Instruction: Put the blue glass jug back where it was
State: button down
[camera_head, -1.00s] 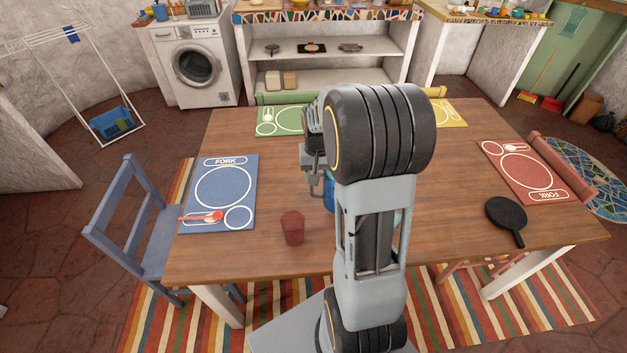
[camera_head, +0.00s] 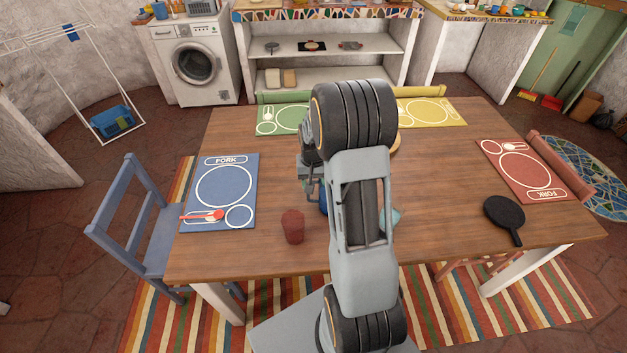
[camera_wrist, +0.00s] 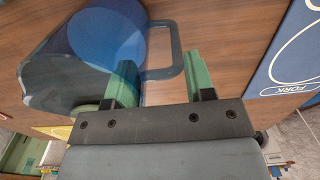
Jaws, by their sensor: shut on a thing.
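The blue glass jug (camera_head: 323,203) is mostly hidden behind my arm in the head view; only a strip of blue shows. In the wrist view the jug (camera_wrist: 65,75) fills the upper left, and its handle (camera_wrist: 178,55) reaches in between my green fingers. My gripper (camera_wrist: 162,82) is shut on the jug. In the head view my gripper (camera_head: 314,187) points down over the middle of the table, largely covered by the arm. I cannot tell whether the jug's base touches the table.
A dark red cup (camera_head: 293,227) stands close to the jug's left. A black pan (camera_head: 505,216) lies at the right. The blue placemat (camera_head: 223,186) is at the left. The wooden table (camera_head: 445,180) has bare room right of centre.

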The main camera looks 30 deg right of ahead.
jog(key=shift+f, duration=0.15)
jog(key=shift+c, duration=2.4)
grip_release()
notch_tip(320, 180, up, 12)
jog(key=f, duration=0.1)
jog(key=s+a+r+n+t, duration=0.2)
jog(key=s+a+r, duration=0.1)
jog(key=s+a, duration=0.4)
jog(key=s+a+r+n+t, duration=0.1)
jog(key=s+a+r+n, duration=0.2)
jog(key=s+a, duration=0.4)
jog(key=shift+s+a+t+b, duration=0.3)
jog(key=shift+s+t+b, duration=0.15)
jog(key=shift+s, duration=0.3)
